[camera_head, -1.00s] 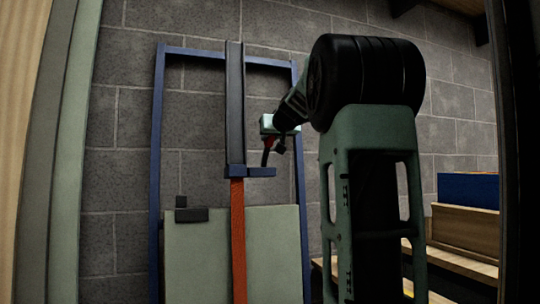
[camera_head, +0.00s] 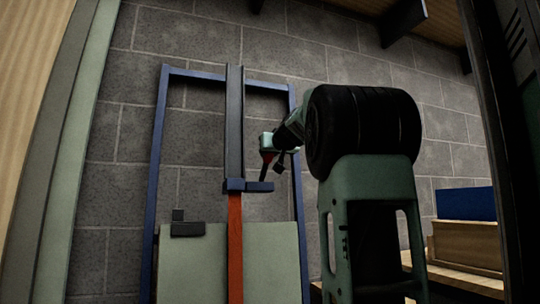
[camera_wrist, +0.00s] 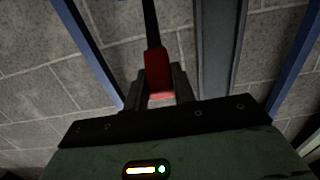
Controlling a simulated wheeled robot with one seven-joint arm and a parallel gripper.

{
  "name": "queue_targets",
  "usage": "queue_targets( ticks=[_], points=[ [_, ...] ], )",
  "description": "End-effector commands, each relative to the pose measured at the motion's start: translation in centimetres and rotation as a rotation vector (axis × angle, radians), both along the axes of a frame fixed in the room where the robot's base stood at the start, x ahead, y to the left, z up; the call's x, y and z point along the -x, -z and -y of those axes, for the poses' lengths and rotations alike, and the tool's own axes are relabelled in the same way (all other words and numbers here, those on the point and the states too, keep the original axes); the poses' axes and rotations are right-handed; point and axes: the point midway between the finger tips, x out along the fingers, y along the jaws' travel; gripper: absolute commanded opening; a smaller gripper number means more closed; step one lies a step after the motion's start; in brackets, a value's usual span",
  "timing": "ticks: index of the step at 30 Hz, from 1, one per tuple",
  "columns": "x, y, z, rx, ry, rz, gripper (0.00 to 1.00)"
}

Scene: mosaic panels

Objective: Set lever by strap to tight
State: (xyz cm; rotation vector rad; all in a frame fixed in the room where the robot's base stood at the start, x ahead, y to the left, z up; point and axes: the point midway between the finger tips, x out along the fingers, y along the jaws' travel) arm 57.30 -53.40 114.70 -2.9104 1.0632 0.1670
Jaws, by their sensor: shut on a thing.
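The lever is a dark bar (camera_head: 263,171) beside the lower end of the dark vertical rail, just above a blue bracket (camera_head: 259,187). In the wrist view its red grip (camera_wrist: 157,70) sits between the fingers of my gripper (camera_wrist: 160,80), which are shut on it. The dark shaft (camera_wrist: 151,22) runs up from the grip. In the head view my gripper (camera_head: 268,152) is at the lever's upper end, and the grip is mostly hidden. The orange-red strap (camera_head: 235,250) hangs straight down from the bracket in front of a pale panel (camera_head: 190,265).
A blue frame (camera_head: 159,150) stands around the rail (camera_head: 235,120) against a grey block wall (camera_head: 120,180). A small black block (camera_head: 187,229) sits on the panel's top left edge. At right are wooden boxes (camera_head: 467,243) and a blue box (camera_head: 465,203).

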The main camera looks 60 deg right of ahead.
Motion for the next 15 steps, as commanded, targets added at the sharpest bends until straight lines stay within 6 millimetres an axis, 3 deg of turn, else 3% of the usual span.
queue_targets(
  ticks=[4, 5, 7, 15],
  points=[
    [0.00, 0.14, -0.04, -0.002, -0.001, -0.002, 0.00],
    [0.01, 0.15, -0.05, -0.002, -0.001, -0.002, 0.28],
    [0.00, 0.15, -0.04, -0.002, -0.001, -0.002, 0.47],
    [0.03, 0.11, -0.03, -0.001, -0.001, -0.001, 0.47]
  ],
)
